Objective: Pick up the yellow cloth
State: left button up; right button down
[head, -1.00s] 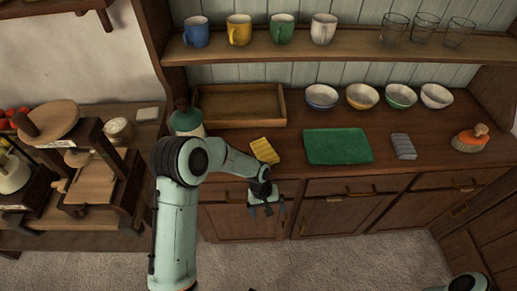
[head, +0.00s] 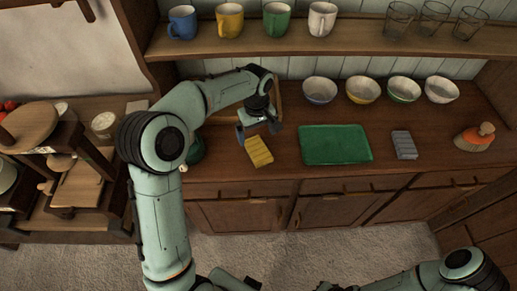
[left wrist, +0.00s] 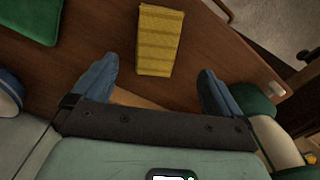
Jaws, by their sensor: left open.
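The yellow cloth (head: 258,151) is a small folded, ribbed block lying on the wooden counter, left of the green mat. My left gripper (head: 258,132) is open and empty, just behind the cloth and close to it. In the left wrist view the cloth (left wrist: 158,40) lies ahead of the gap between the two blue-grey fingertips (left wrist: 158,82), apart from both. My right arm enters at the lower right of the head view, but its jaws cannot be made out.
Several bowls (head: 320,90) stand behind. A green bottle (left wrist: 250,105) is close beside the gripper, mostly hidden by my arm in the head view. Mugs and glasses fill the shelf above.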

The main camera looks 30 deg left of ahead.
aim_at(258, 148)
pick_arm(q)
notch_tip(258, 148, down, 3)
jog(key=shift+w+f, duration=0.15)
jog(key=shift+f, duration=0.05)
jog(key=f, duration=0.5)
jog(key=shift+w+f, duration=0.15)
jog(key=shift+w, duration=0.1)
jog(key=c, duration=1.2)
pick_arm(e)
jog(key=shift+w, duration=0.1)
